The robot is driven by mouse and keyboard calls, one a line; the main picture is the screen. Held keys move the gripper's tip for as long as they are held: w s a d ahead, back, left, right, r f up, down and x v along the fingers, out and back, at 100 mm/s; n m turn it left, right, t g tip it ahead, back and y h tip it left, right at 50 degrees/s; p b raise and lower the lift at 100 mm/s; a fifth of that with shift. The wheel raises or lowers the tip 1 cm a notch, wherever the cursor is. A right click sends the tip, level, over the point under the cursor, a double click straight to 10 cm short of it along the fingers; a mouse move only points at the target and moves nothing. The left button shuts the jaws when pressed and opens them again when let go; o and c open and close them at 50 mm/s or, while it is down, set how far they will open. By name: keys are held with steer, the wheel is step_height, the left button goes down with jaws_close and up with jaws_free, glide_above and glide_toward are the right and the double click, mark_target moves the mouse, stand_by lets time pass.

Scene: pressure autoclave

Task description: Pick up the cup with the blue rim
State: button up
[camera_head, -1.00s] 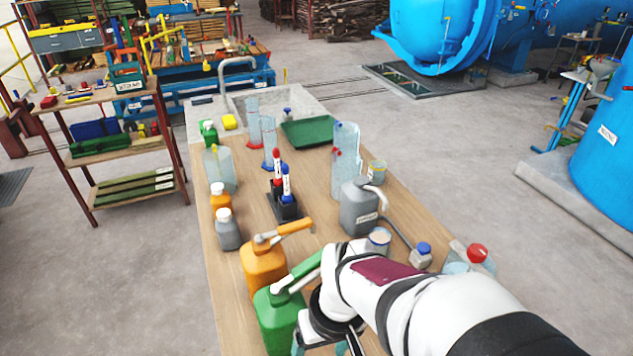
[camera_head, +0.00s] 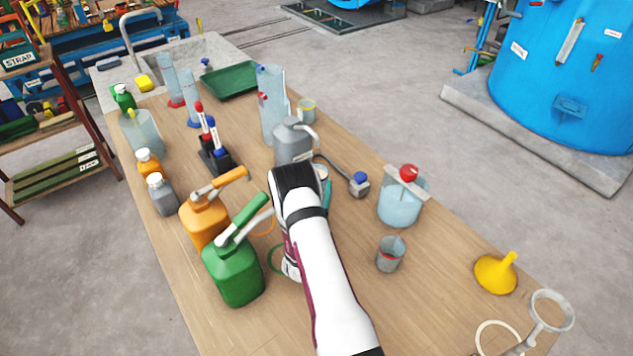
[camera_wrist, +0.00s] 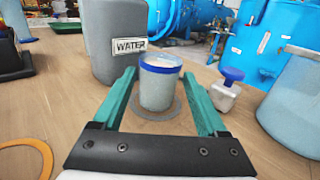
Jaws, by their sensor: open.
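The cup with the blue rim (camera_wrist: 160,88) stands upright on the wooden table in the wrist view, on or inside a grey ring mark. My gripper (camera_wrist: 163,88) is open, with its two teal fingers on either side of the cup. A gap shows between the cup and the right finger; whether the left finger touches it is hard to tell. In the head view my arm hides most of the cup, and only a bit of its rim (camera_head: 322,171) shows beside a teal finger (camera_head: 327,197).
A grey WATER jug (camera_wrist: 118,40) stands close behind the cup, to its left. A small blue-capped bottle (camera_wrist: 228,88) and a large clear vessel (camera_wrist: 295,105) are at the right. Green (camera_head: 233,268) and orange (camera_head: 203,220) jugs stand left of my arm.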

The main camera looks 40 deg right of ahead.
step_height(320, 180, down, 2)
steer(key=shift+f, duration=0.1)
steer(key=x, duration=0.7)
steer(key=shift+w+d+r, duration=0.2)
steer(key=shift+r, duration=0.1)
jaws_close()
